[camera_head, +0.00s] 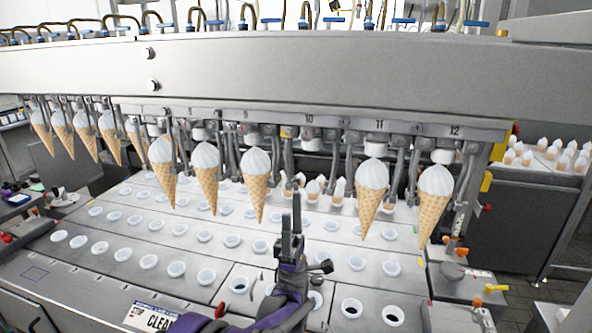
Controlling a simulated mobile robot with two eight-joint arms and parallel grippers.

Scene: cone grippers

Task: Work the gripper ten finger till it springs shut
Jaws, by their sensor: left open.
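The machine's cone grippers hang in a row under a numbered rail; the label 10 (309,119) marks gripper ten. Under that label no cone hangs, and the metal fingers of gripper ten (334,163) show against a cluttered background; their exact position is hard to tell. A cone hangs at 9 (255,185) to its left and another at 11 (370,197) to its right. My left gripper (291,207) points up from below, open and empty, a little below and left of gripper ten's fingers. I cannot tell whether it touches anything. My right gripper is not in view.
A cone hangs at 12 (434,203), and several more hang to the left. The steel plate below (330,243) has rows of white-rimmed holes. More cones stand on a rack (550,158) at right. A thick beam (300,72) crosses above the grippers.

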